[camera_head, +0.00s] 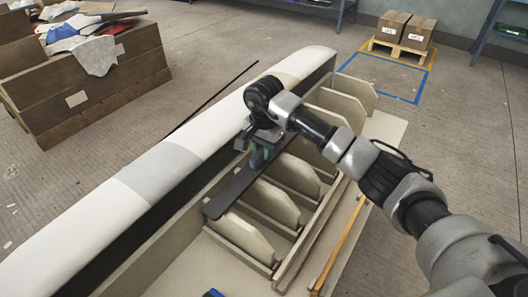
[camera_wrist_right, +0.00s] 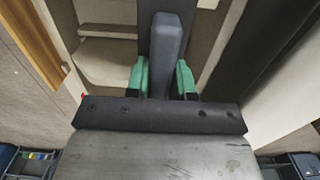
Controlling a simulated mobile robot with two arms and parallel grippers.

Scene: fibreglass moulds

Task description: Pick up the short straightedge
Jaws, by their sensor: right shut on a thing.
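The short straightedge (camera_head: 232,190) is a dark flat bar with a raised grip. It lies along the tops of several beige ribs beside the long white mould (camera_head: 150,175). My right gripper (camera_head: 260,153) reaches down from above and is shut on the grip near the bar's middle. In the right wrist view the green fingertips (camera_wrist_right: 162,80) sit on either side of the dark grip (camera_wrist_right: 168,45). The arm and gripper hide part of the bar's far end. I cannot tell whether the bar still touches the ribs. My left gripper is out of view.
Upright ribs (camera_head: 240,236) stand in a row along the mould. A wooden strip (camera_head: 343,243) lies to their right. A brown bin (camera_head: 95,90) with fabric scraps stands at the left. Boxes (camera_head: 403,29) sit on a pallet at the back, behind blue-taped open floor.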

